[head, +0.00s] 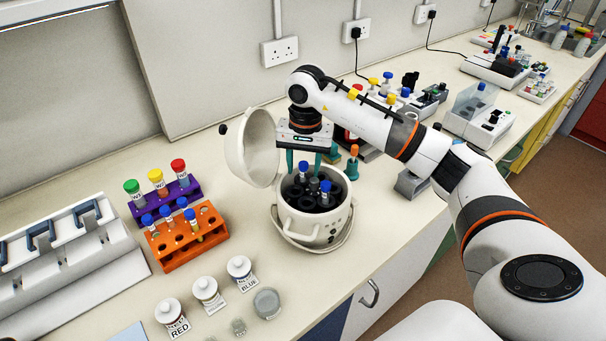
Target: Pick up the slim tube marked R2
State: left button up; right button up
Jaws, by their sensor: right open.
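My right gripper (304,160) hangs fingers-down over the open white centrifuge pot (312,228). Its two teal fingers are apart, with a blue-capped tube (303,168) showing between or just below their tips; I cannot tell if they touch it. Another blue-capped tube (325,187) and a grey-capped one stand in the pot's dark rotor. Several slim blue-capped tubes (166,212) stand in the orange rack (182,257) at left. I cannot read R2 on any tube. My left gripper is out of view.
The pot's lid (252,147) stands open at its left. A purple rack (179,191) holds green-, yellow- and red-capped tubes. Labelled bottles (207,292) stand in front. More racks and devices (478,122) line the bench at right.

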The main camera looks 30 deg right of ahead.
grip_shut()
